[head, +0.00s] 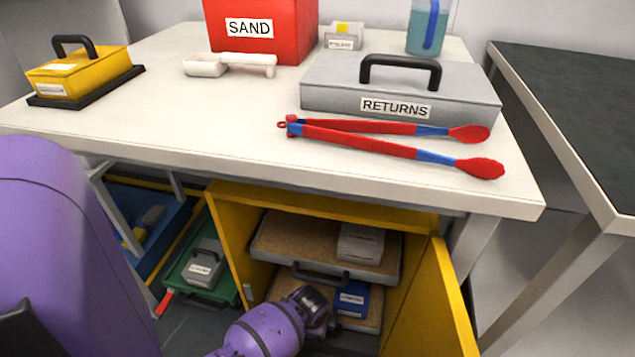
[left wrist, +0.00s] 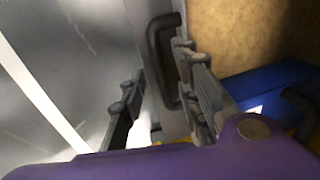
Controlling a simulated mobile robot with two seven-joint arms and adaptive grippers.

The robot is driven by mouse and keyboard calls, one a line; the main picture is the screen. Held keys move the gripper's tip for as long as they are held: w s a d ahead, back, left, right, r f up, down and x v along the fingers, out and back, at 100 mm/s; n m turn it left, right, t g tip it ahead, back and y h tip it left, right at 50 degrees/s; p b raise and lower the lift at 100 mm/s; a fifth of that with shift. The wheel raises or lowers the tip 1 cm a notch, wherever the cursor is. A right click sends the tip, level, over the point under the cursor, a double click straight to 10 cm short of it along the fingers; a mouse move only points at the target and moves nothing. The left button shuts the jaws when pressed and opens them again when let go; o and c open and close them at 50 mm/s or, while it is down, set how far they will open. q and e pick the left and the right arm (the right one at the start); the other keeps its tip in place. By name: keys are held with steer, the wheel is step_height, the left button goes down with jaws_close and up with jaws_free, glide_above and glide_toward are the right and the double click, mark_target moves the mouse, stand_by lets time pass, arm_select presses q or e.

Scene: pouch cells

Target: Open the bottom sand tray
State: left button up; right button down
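The bottom sand tray (head: 372,325) lies low inside the yellow cabinet, with a blue box (head: 352,299) on its sand. Its front is mostly hidden by my left gripper (head: 322,312) in the head view. In the left wrist view the tray's grey front (left wrist: 150,12) carries a dark handle (left wrist: 160,60). My left gripper (left wrist: 165,105) is open, its fingers apart on either side of the handle's lower part; I cannot tell whether they touch it. The upper sand tray (head: 290,237) sits above, with its own dark handle (head: 320,275). My right gripper is not in view.
The yellow cabinet door (head: 447,310) stands open at the right. The table (head: 150,135) overhangs the cabinet and holds a RETURNS box (head: 330,95), red tongs (head: 375,148), a scoop (head: 205,66) and a red SAND bin (head: 290,30). A green tray (head: 185,275) lies left of the cabinet.

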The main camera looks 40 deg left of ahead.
arm_select(q)
steer(key=shift+w+f, duration=0.1)
steer(key=shift+f, duration=0.5)
jaws_close()
